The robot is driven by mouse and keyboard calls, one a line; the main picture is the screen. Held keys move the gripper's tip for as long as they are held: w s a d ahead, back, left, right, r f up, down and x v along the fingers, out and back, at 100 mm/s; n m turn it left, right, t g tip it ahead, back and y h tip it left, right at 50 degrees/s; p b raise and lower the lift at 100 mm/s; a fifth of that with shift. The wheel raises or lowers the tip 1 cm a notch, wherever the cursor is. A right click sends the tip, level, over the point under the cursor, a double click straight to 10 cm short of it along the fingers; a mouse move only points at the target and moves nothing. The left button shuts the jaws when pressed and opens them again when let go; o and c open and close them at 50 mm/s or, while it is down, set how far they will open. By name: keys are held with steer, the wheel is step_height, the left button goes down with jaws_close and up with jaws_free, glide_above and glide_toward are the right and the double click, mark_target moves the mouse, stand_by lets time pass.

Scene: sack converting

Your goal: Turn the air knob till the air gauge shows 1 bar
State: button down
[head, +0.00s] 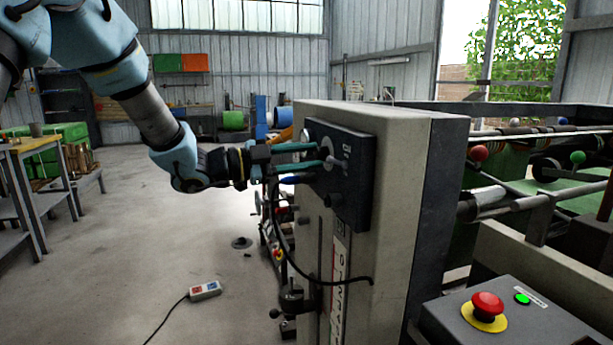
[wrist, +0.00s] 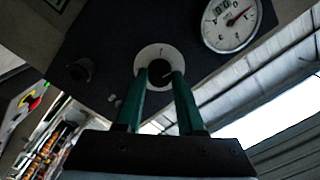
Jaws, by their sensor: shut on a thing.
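My gripper (head: 328,157) reaches the dark panel (head: 357,190) on the side of the beige cabinet. In the wrist view its two green fingers (wrist: 163,76) are shut on a black knob (wrist: 157,64), one on each side. The knob sits at the middle of a round white dial plate with a dark mark near its edge. The air gauge (wrist: 226,36) is a round white dial at the top right of the wrist view. Its red needle points to the upper right of that picture. Its figures are too small and tilted to read surely. The fingers partly cover the knob.
A second dark knob (wrist: 80,69) sits on the panel, apart from my fingers. A dark cable hangs beside the beige cabinet (head: 402,150). A red stop button (head: 487,304) is at the lower right.

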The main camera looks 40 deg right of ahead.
steer(key=shift+f+m+b, duration=0.15)
steer(key=shift+m+b, duration=0.55)
steer(key=shift+b, duration=0.1)
steer(key=c, duration=0.5)
jaws_free()
steer(key=b+v, duration=0.1)
steer(key=v, duration=1)
steer(key=shift+d, duration=0.1)
